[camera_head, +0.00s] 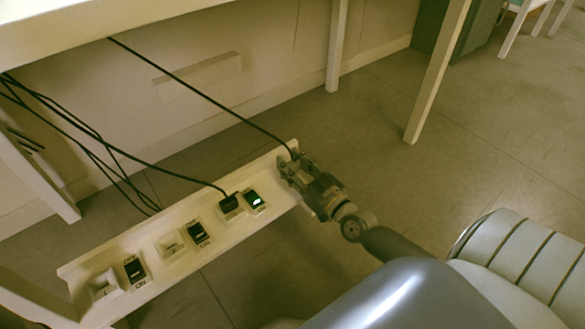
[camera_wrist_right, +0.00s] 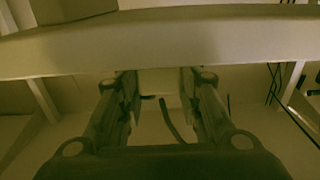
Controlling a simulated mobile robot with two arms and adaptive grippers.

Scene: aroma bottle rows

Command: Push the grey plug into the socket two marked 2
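A long pale power strip (camera_head: 215,262) lies on the floor, with sockets and OFF/ON switches in a row. The left socket (camera_head: 105,285) and the middle socket (camera_head: 170,243) are empty. I cannot read a number 2. My right gripper (camera_head: 287,166) is at the strip's far right end, where a black cable (camera_head: 200,93) ends between its fingers. The right wrist view shows the gripper (camera_wrist_right: 159,84) with its fingers apart around a pale block, seemingly the grey plug (camera_wrist_right: 160,82). A dark cable shows below it. The plug is hidden in the head view. My left gripper is not in view.
A black plug (camera_head: 230,203) sits in the socket beside the green-lit switch (camera_head: 255,200). More black cables (camera_head: 95,135) hang at the left. A desk top (camera_head: 90,25) overhangs the strip, and its legs stand around. A chair (camera_head: 510,255) is at right.

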